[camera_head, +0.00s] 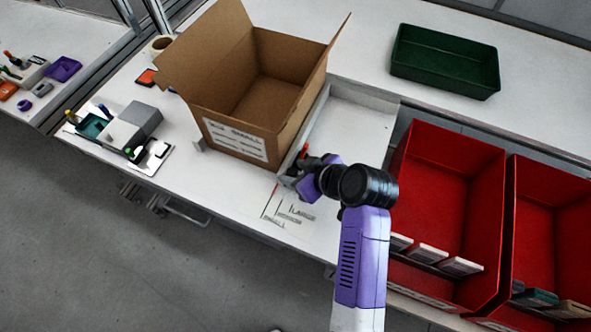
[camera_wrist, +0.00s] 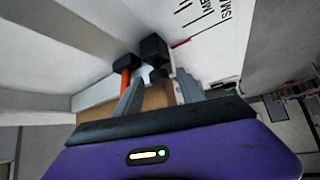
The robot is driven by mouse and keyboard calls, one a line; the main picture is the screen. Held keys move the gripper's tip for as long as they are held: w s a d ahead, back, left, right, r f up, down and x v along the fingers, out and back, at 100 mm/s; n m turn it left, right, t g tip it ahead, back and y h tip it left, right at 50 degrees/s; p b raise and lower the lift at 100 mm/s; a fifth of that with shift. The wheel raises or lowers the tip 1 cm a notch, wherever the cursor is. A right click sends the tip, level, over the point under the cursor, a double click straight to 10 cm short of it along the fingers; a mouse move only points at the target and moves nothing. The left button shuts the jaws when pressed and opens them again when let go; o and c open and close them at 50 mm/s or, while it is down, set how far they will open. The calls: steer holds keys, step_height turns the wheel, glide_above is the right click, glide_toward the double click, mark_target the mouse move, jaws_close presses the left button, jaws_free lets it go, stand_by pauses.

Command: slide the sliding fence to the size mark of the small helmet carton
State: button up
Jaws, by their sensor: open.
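The open cardboard carton (camera_head: 240,145) stands on the bench with a label reading SMALL on its front. The sliding fence (camera_head: 314,117) is a grey upright strip along the carton's right side, and I cannot tell whether they touch. An orange-red part (camera_head: 304,151) shows at its near end; in the wrist view an orange part (camera_wrist: 125,84) and a black knob (camera_wrist: 153,48) lie just beyond the fingertips. My gripper (camera_head: 290,178) is open at the fence's near end; in the wrist view its fingers (camera_wrist: 156,86) are apart. Printed size marks (camera_head: 290,214) lie on the bench nearby.
Red bins (camera_head: 449,185) stand at the right and a green tray (camera_head: 445,65) at the back right. A small tool holder (camera_head: 130,130) sits left of the carton.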

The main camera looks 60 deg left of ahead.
steer(key=v, duration=0.7)
steer(key=shift+d+r+b, duration=0.25)
steer(key=shift+b, duration=0.15)
